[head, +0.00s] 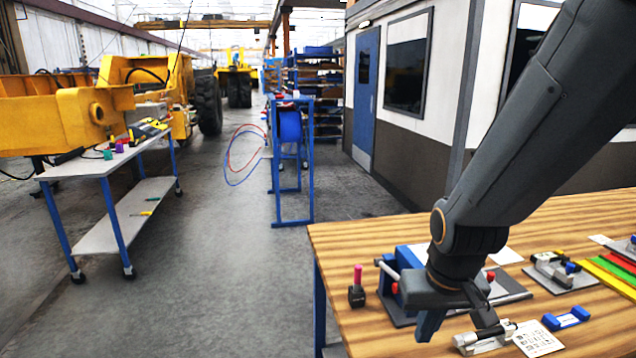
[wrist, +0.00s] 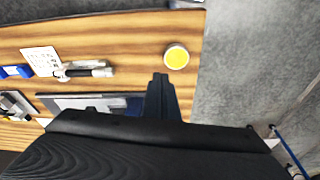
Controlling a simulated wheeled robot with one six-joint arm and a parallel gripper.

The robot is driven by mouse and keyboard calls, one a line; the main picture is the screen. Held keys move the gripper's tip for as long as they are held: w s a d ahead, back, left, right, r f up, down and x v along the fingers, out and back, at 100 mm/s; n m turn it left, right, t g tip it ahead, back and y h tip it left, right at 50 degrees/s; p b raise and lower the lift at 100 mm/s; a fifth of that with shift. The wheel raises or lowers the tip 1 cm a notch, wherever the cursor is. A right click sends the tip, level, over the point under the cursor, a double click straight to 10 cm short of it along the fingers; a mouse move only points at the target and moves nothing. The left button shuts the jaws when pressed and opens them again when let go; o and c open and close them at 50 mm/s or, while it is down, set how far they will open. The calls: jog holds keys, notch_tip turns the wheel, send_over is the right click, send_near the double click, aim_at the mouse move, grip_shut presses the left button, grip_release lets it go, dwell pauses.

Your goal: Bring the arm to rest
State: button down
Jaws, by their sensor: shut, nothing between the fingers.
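My arm reaches down from the upper right of the head view. My gripper (head: 431,327) points down over the near part of the wooden bench (head: 345,245). In the wrist view my gripper (wrist: 160,82) shows with its fingers together and nothing between them. The fingertips are over the bench, close to a round yellow-topped thing (wrist: 176,57) but apart from it in the picture. The height above the bench is hard to tell.
A blue vise-like fixture (head: 405,262) stands behind my gripper, with a pink-topped tool (head: 357,287) left of it. A metal clamp (head: 485,337), white card (head: 537,338) and blue block (head: 566,318) lie to the right. A steel cart (head: 90,165) stands left; the floor between is clear.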

jog(key=shift+g, duration=0.6)
notch_tip(320, 180, down, 7)
jog(key=b, duration=0.5)
jog(key=shift+f, duration=0.1)
